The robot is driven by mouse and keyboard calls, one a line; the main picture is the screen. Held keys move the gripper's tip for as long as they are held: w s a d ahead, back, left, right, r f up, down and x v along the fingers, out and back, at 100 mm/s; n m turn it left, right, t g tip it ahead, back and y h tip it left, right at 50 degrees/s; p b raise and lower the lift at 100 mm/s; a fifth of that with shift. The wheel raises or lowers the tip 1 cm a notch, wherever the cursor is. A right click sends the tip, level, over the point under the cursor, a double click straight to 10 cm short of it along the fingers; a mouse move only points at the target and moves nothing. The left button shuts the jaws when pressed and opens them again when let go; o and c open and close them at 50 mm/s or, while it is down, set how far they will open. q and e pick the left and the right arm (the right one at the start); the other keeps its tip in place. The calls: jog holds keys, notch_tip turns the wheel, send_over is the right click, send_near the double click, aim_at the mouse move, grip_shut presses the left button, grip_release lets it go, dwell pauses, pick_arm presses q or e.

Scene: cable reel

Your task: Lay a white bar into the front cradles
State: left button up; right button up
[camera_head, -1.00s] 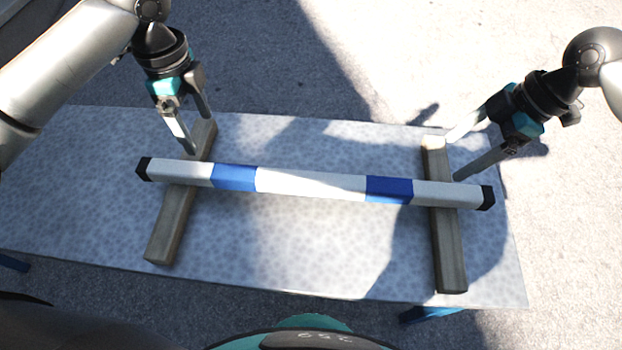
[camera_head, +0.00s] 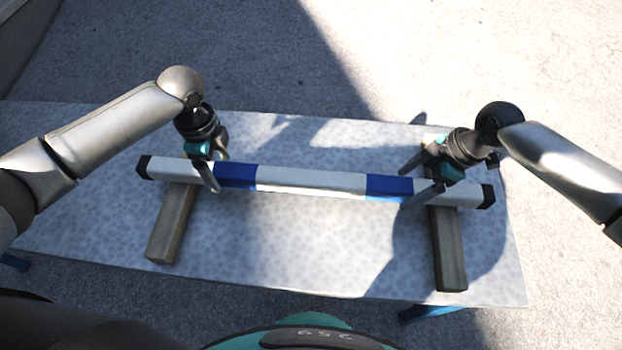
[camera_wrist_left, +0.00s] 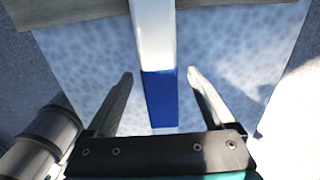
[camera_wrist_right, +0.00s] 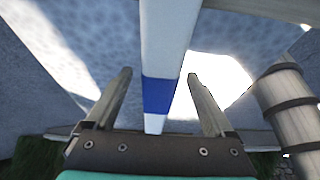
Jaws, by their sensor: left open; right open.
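A white bar (camera_head: 310,181) with two blue bands and black end caps lies across two wooden beams, the left beam (camera_head: 170,230) and the right beam (camera_head: 449,255). My left gripper (camera_head: 215,173) is open over the bar by its left blue band. In the left wrist view the bar (camera_wrist_left: 154,40) runs between its spread fingers (camera_wrist_left: 160,75). My right gripper (camera_head: 404,188) is open over the bar by its right blue band. In the right wrist view the bar (camera_wrist_right: 165,45) passes between its open fingers (camera_wrist_right: 159,74). I cannot make out separate cradle notches.
The beams rest on a speckled pale table (camera_head: 300,245). Its surface between the beams and in front of the bar is clear. Shadows fall across the table, and paved ground (camera_head: 400,50) lies beyond it.

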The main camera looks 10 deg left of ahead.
pick_arm(q)
jog(key=shift+f, duration=0.6)
pick_arm(e)
jog(key=shift+a+f, duration=0.2)
jog(key=shift+f, duration=0.4)
pick_arm(q)
jog(key=shift+c, duration=0.4)
pick_arm(e)
jog(key=shift+c, duration=0.4)
pick_arm(q)
grip_shut()
pick_arm(e)
grip_shut()
jog(key=shift+r, duration=0.1)
